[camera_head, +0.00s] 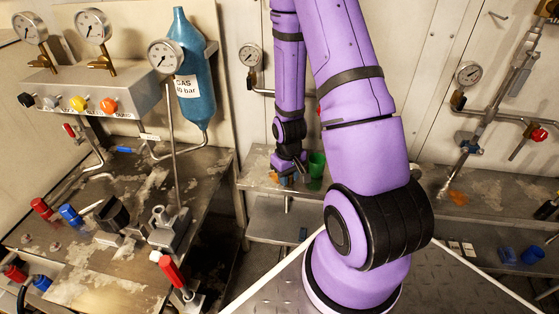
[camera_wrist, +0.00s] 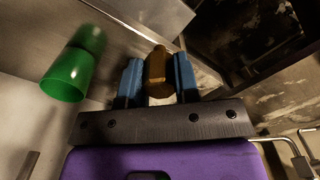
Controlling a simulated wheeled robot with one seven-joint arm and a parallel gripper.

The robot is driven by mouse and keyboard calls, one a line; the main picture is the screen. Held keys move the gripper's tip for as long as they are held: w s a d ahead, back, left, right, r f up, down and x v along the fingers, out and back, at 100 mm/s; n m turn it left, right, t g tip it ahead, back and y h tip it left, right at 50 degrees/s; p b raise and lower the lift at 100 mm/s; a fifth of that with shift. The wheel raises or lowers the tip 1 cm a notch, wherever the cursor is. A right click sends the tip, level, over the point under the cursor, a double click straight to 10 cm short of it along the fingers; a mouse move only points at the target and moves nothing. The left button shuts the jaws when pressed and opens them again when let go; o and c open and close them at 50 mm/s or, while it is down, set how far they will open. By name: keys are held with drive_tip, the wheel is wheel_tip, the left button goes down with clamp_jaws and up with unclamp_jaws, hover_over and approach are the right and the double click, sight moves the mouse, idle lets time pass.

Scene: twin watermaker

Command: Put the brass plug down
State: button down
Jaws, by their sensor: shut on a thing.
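The brass plug (camera_wrist: 157,70) is a yellow-brown piece gripped between the two blue fingers of my gripper (camera_wrist: 157,82) in the wrist view. Its far side is hidden. In the head view my gripper (camera_head: 286,180) is small, at the end of the purple arm, in front of the back bench (camera_head: 222,180). The plug is too small there to make out clearly. I cannot tell whether the plug touches a surface.
A green cup (camera_head: 316,165) stands just right of my gripper; it also shows in the wrist view (camera_wrist: 68,76). The left bench (camera_head: 128,262) holds valves and red and blue fittings. A blue cup (camera_head: 533,254) sits on the lower right shelf.

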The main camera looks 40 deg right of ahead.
drive_tip(key=w, duration=0.5)
drive_tip(key=w+f, duration=0.1)
drive_tip(key=w, duration=0.9)
drive_tip(key=shift+f, duration=1.95)
drive_tip(key=shift+s+f, duration=0.1)
drive_tip(key=shift+f, duration=0.05)
drive_tip(key=c, duration=0.8)
unclamp_jaws()
drive_tip(key=shift+c, duration=0.2)
